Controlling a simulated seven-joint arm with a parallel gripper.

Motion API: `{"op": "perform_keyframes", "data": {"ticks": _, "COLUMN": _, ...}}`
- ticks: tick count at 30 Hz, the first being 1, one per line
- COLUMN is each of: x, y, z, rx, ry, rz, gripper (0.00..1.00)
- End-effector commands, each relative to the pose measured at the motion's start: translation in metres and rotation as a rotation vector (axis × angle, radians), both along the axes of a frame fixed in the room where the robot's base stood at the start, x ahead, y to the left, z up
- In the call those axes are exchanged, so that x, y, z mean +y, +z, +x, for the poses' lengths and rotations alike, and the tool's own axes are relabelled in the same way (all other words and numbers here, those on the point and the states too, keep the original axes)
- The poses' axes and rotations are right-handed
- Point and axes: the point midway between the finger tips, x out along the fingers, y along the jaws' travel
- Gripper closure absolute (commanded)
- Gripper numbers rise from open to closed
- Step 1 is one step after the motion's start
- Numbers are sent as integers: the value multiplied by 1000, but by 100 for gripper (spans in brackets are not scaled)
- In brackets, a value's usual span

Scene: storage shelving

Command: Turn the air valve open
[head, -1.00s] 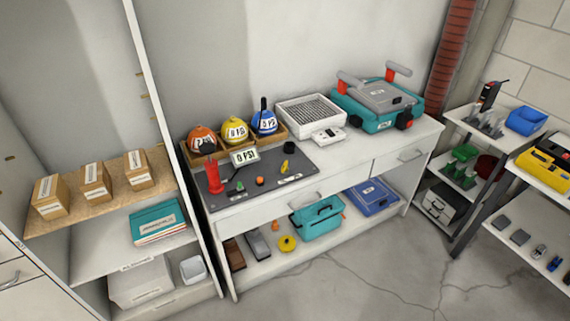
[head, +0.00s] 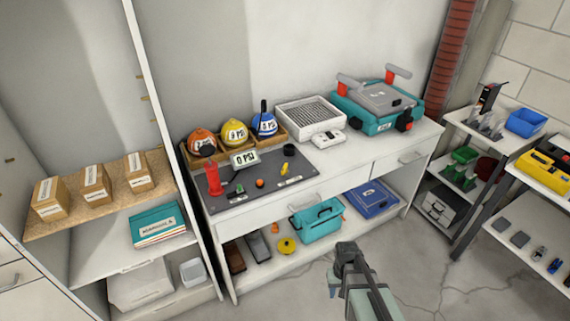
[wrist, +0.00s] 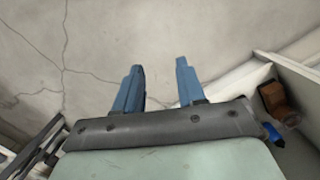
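A dark grey panel mat (head: 292,188) lies on the white workbench in the head view. On it are a red upright pump-like part (head: 214,178), a display reading "0 PSI" (head: 244,158), a small yellow lever-shaped piece (head: 285,168), an orange knob (head: 260,183) and a small green piece (head: 239,188). I cannot tell which of these is the air valve. My gripper (head: 346,247) is low in front of the bench, apart from everything. In the wrist view my gripper (wrist: 158,85) has its two blue fingers spread, with only floor between them.
A white basket (head: 310,117) and a teal case (head: 380,105) stand to the right. The bench's lower shelf holds a teal toolbox (head: 318,222). Cracked floor (head: 440,275) is clear at right.

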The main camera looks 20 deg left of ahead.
Motion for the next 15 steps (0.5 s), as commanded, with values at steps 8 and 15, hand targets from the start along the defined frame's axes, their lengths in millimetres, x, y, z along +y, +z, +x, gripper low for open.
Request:
{"op": "perform_keyframes", "data": {"ticks": 8, "x": 67, "y": 60, "z": 86, "rx": -132, "ry": 66, "rz": 45, "gripper": 61}}
{"op": "perform_keyframes", "data": {"ticks": 15, "x": 126, "y": 125, "z": 147, "rx": -227, "ry": 115, "rz": 84, "gripper": 61}}
